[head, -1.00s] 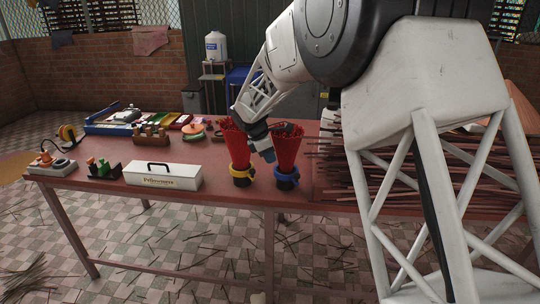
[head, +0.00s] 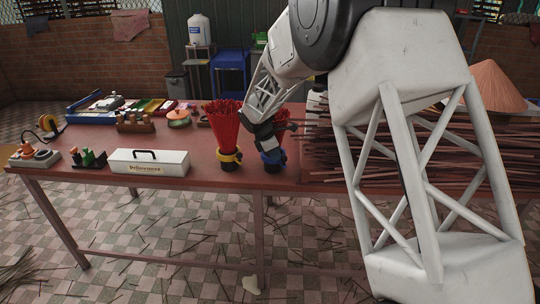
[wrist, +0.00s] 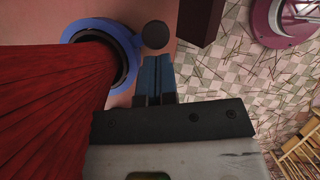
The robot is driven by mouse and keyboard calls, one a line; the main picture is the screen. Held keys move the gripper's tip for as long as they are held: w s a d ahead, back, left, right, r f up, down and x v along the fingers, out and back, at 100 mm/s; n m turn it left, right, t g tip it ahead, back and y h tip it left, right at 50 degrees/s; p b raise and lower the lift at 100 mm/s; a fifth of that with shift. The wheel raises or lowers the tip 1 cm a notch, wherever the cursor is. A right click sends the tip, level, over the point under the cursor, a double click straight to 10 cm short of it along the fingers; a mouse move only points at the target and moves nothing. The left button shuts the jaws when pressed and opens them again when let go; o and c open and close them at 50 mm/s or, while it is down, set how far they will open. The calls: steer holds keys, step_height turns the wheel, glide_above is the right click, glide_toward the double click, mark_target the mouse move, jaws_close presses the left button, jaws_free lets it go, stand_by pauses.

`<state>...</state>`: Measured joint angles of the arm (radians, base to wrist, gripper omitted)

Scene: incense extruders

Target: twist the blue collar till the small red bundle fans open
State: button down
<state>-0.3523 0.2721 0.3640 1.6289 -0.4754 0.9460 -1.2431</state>
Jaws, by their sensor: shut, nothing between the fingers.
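The red bundle (head: 282,117) of sticks stands upright at the right of the pair on the table, partly hidden behind my arm. The blue collar (head: 273,159) is around its base. In the wrist view the blue collar (wrist: 84,25) shows as a ring with a short arm and a dark round knob (wrist: 155,35) beside it. The red sheaf (wrist: 45,115) widens away from the collar; how far it is fanned I cannot tell. My gripper (head: 267,147) is just above the collar. Its blue fingers (wrist: 153,75) are shut and empty, close to the knob; contact is unclear.
A second red bundle (head: 222,115) with a yellow collar (head: 229,156) stands close on the left. A white box (head: 148,163) sits further left. Many loose sticks (head: 330,150) lie on the table at the right. The front table edge is near the collars.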

stand_by(0.3)
steer(key=shift+w+d, duration=0.3)
steer(key=shift+d, duration=0.65)
steer(key=shift+a, duration=0.1)
steer(key=shift+s+a, duration=0.3)
steer(key=shift+a, duration=0.1)
steer(key=s+a+f+v, duration=0.1)
steer(key=a+v, duration=0.1)
steer(key=v, duration=0.9)
steer(key=shift+s, duration=0.3)
steer(key=shift+r, duration=0.1)
steer(key=shift+a, duration=0.1)
